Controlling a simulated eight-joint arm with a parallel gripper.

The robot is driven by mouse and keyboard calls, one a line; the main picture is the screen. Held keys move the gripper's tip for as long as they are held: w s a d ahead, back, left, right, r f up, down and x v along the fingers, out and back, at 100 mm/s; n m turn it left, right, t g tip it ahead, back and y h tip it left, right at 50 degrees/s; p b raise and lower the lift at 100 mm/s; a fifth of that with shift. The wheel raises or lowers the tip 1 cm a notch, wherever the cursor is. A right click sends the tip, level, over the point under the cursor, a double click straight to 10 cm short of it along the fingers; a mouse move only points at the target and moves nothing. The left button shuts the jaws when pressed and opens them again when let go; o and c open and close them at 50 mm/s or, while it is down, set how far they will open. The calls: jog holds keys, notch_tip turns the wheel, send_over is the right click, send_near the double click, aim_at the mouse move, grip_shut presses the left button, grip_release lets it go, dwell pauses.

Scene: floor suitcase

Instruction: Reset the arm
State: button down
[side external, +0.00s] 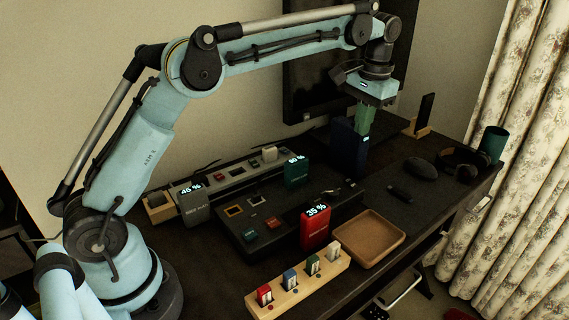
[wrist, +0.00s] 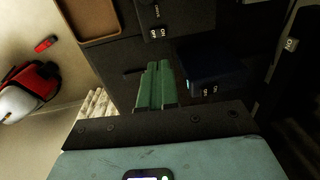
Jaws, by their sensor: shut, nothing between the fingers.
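My gripper (side external: 363,132) hangs from my outstretched arm at the upper right of the side view, pointing down over the back right of the desk. Its green fingers are shut with nothing between them; the wrist view shows them (wrist: 158,66) close together. A dark blue box (side external: 350,149) stands beside and below the fingertips in the side view. In the wrist view the blue box (wrist: 222,68) lies to the right of the fingers. Whether they touch cannot be told.
A dark panel (side external: 250,225) holds coloured blocks. A red box (side external: 314,228), a grey box (side external: 195,206) and a green box (side external: 296,172) stand around it. A brown tray (side external: 369,239) and a wooden rack (side external: 298,286) sit in front. A monitor (side external: 310,90) is behind; a mouse (side external: 420,168) lies right.

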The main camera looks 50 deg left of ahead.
jog(key=s+a+t, duration=0.1)
jog(key=s+t, duration=0.4)
jog(key=s, duration=1.2)
jog(key=s+f+t+h, duration=0.1)
jog(key=s+f, duration=0.3)
jog(key=s, duration=0.2)
jog(key=shift+f+t, duration=0.2)
jog(key=shift+t, duration=0.2)
jog(key=c, duration=1.7)
grip_release()
jog(key=shift+s+a+f, duration=0.1)
jog(key=shift+s+f, duration=0.05)
jog(key=o, duration=0.7)
jog(key=w+r+m+g, duration=0.1)
jog(key=w+r+m, duration=0.2)
jog(key=w, duration=0.1)
jog(key=shift+w+r, duration=0.1)
jog(key=shift+r, duration=0.25)
jog(key=m+g, duration=0.6)
jog(key=m, duration=0.9)
send_over(354, 185)
notch_tip(354, 185, down, 2)
notch_tip(354, 185, down, 12)
